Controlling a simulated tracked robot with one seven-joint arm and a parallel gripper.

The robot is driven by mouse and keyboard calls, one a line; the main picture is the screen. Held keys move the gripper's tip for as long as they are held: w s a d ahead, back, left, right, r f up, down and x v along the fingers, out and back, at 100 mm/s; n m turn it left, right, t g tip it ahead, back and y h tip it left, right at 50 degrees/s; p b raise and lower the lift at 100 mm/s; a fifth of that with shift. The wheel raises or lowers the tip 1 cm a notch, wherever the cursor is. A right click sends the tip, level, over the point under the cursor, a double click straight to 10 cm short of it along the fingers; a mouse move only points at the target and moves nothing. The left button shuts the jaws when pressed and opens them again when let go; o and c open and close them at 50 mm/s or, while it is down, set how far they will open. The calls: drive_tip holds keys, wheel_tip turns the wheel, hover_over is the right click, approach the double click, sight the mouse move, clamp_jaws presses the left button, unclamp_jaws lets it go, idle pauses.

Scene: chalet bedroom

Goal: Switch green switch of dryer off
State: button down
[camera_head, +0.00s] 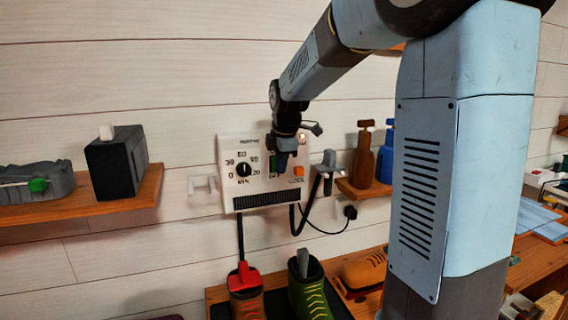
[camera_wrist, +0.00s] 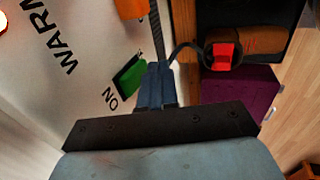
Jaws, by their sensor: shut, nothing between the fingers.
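The dryer (camera_head: 262,201) is a white wall-mounted box with a dial (camera_head: 244,169), an orange switch (camera_head: 297,170) and a glowing lamp (camera_head: 302,136). Its green switch (camera_wrist: 130,75) shows beside the word ON in the wrist view; in the head view (camera_head: 274,160) it is partly hidden by my gripper. My gripper (camera_head: 284,168) is in front of the dryer's panel. In the wrist view its fingers (camera_wrist: 157,72) are shut with nothing between them, right beside the green switch. I cannot tell whether they touch it.
A wooden shelf (camera_head: 85,208) is on the left wall, with a dark box (camera_head: 118,165). Another shelf with brown and blue bottles (camera_head: 363,158) is right of the dryer. Hoses hang below the dryer, above a red-topped boot (camera_head: 245,280) and a green boot (camera_head: 308,290).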

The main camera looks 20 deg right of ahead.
drive_tip(key=shift+w, duration=0.5)
drive_tip(key=shift+f, duration=0.1)
drive_tip(key=shift+w+f, duration=0.15)
drive_tip(key=shift+w, duration=0.1)
drive_tip(key=shift+r, duration=0.2)
drive_tip(key=shift+r, duration=0.7)
